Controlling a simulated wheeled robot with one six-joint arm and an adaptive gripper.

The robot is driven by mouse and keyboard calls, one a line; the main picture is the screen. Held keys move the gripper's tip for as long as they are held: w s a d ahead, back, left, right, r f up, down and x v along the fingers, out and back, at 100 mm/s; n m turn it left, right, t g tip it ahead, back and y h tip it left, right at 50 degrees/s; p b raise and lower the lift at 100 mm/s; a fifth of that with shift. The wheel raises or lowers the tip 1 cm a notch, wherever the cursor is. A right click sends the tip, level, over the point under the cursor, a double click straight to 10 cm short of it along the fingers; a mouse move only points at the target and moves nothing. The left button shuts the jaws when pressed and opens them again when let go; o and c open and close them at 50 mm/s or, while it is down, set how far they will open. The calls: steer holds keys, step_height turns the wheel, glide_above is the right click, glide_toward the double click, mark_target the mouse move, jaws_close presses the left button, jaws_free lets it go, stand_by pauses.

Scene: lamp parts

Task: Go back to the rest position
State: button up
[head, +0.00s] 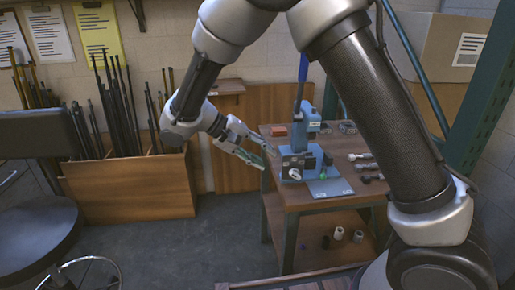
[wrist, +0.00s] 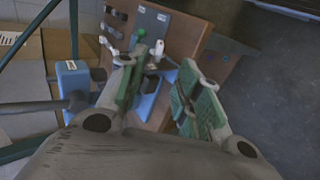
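My gripper (head: 267,157) is open, with its fingers spread, just left of the blue press on the small wooden table (head: 310,197). In the wrist view my gripper (wrist: 164,60) shows two green-padded fingers with a clear gap and nothing held between them. The blue arbor press (head: 300,140) stands upright at the table's left side, with a long blue lever rising from it. It shows partly behind the left finger in the wrist view (wrist: 74,78). A grey-blue plate (head: 330,187) lies in front of the press, with a small green part (head: 323,177) at its edge.
Several metal lamp parts (head: 362,167) lie at the table's right. The lower shelf (head: 330,253) holds small cylinders. A wooden bin (head: 130,188) of dark rods stands left, beside a stool (head: 38,235). A green post (head: 485,95) and cardboard box (head: 430,45) are right. Floor left of the table is clear.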

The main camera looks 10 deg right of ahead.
steer(key=s+f+n+g+y, duration=0.1)
steer(key=s+f+n+y, duration=0.15)
steer(key=s+n, duration=0.2)
steer(key=s+d+r+m+t+y, duration=0.1)
steer(key=s+d+r+y, duration=0.1)
steer(key=s+d+r, duration=0.3)
steer(key=s+d+r+m+t+y, duration=0.2)
steer(key=s+d+r, duration=0.3)
steer(key=d, duration=0.7)
steer(key=s+d+r+m+t+y, duration=0.1)
steer(key=s+d+r+t+y, duration=0.1)
steer(key=s+d+r, duration=0.3)
steer(key=d+r+y, duration=0.1)
steer(key=d, duration=0.2)
steer(key=shift+s+d+r+m, duration=0.15)
steer(key=shift+s+d+m, duration=0.2)
